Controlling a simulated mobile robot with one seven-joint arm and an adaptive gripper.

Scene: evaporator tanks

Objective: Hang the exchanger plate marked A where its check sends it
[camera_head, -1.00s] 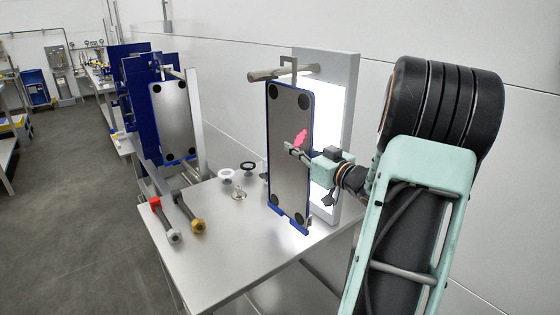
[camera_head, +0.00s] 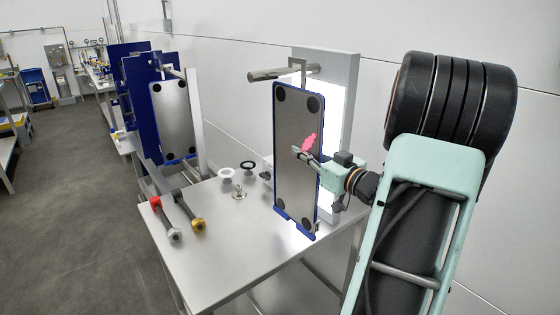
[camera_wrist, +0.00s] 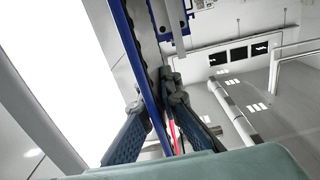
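An exchanger plate (camera_head: 297,165) with a grey face, blue rim and black corner discs is upright in front of the lit panel. Its top hook (camera_head: 303,72) is at the horizontal bar (camera_head: 270,74); I cannot tell if it bears on it. My gripper (camera_head: 299,152) is at the plate's right edge, one finger showing across the face below a pink patch (camera_head: 309,142). In the wrist view, the fingers (camera_wrist: 157,98) lie on both sides of the blue edge (camera_wrist: 142,70), closed on it. A second similar plate (camera_head: 174,118) hangs at the left rack. No letter A is legible.
The lit panel (camera_head: 336,100) stands behind the plate. The steel table (camera_head: 225,262) holds white and black rings (camera_head: 226,173), a small metal fitting (camera_head: 239,192) and two bars with red (camera_head: 156,202) and yellow (camera_head: 198,223) parts. Blue boards (camera_head: 133,70) stand behind the left plate. The table front is clear.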

